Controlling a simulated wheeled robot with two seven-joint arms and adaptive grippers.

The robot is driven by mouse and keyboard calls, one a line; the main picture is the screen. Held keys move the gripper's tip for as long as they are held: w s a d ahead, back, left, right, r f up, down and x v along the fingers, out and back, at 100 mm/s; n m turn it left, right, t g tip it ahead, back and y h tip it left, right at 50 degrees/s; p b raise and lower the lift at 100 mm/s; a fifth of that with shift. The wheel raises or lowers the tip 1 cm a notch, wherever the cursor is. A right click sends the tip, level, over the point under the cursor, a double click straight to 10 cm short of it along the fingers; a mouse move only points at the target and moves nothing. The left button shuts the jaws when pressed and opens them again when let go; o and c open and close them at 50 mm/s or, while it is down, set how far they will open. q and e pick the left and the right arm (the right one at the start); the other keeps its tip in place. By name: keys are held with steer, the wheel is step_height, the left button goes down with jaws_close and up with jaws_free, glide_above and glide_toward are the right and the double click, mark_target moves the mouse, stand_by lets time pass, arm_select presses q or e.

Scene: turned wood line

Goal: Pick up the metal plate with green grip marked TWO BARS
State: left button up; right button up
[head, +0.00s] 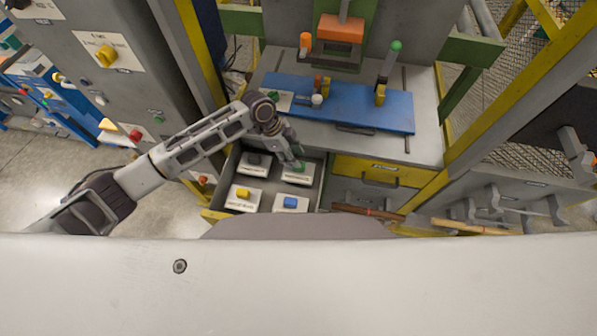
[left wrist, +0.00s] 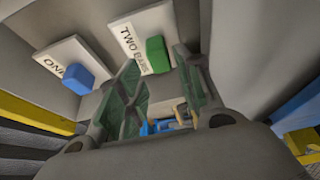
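The metal plate with the green grip (head: 299,169) lies at the back right of the open drawer. In the left wrist view its pale face reads TWO BARS (left wrist: 140,44) and the green grip (left wrist: 157,55) stands up from it. My left gripper (head: 296,161) is just above this plate, reaching down from the left. In the left wrist view its two fingers (left wrist: 158,66) are apart, with the green grip between and just past their tips. I cannot tell whether they touch it. My right gripper is not in view.
The drawer also holds plates with a dark grip (head: 254,160), a yellow grip (head: 243,194) and a blue grip (head: 290,202). Drawer walls stand close around them. Above is a bench with a blue board (head: 345,106). A closed yellow-fronted drawer (head: 376,171) is to the right.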

mark_target(298, 172)
arm_select(q)
steer(key=shift+x, duration=2.75)
jaws_close()
steer(key=shift+r, duration=0.1)
